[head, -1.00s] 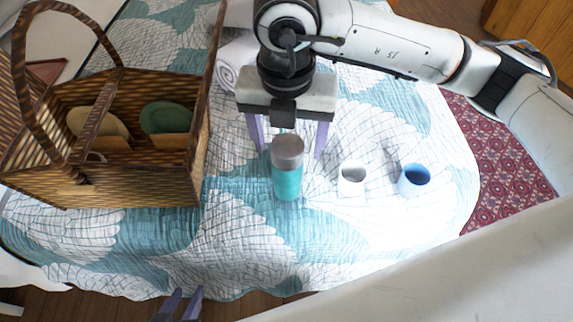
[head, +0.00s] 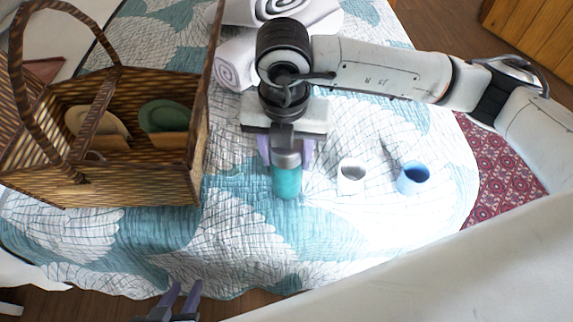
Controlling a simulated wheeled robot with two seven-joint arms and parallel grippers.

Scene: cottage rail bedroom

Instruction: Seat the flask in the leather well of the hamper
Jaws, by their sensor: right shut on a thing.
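The flask (head: 286,184), teal with a grey cap, stands upright on the quilted bed. My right gripper (head: 287,158) is above it with its purple fingers on both sides of the upper part, shut on the flask. The wicker hamper (head: 130,180) stands open on the bed at the left, with a tall arched handle and a divider. The leather well cannot be made out clearly inside it. My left gripper (head: 182,300) is low at the bottom edge of the view, apart from everything, its two fingers a little apart.
A green plate (head: 165,117) and a beige plate (head: 103,123) stand inside the hamper. A white mug (head: 350,178) and a blue mug (head: 412,179) are right of the flask. Rolled white towels (head: 236,62) lie behind. The quilt in front is clear.

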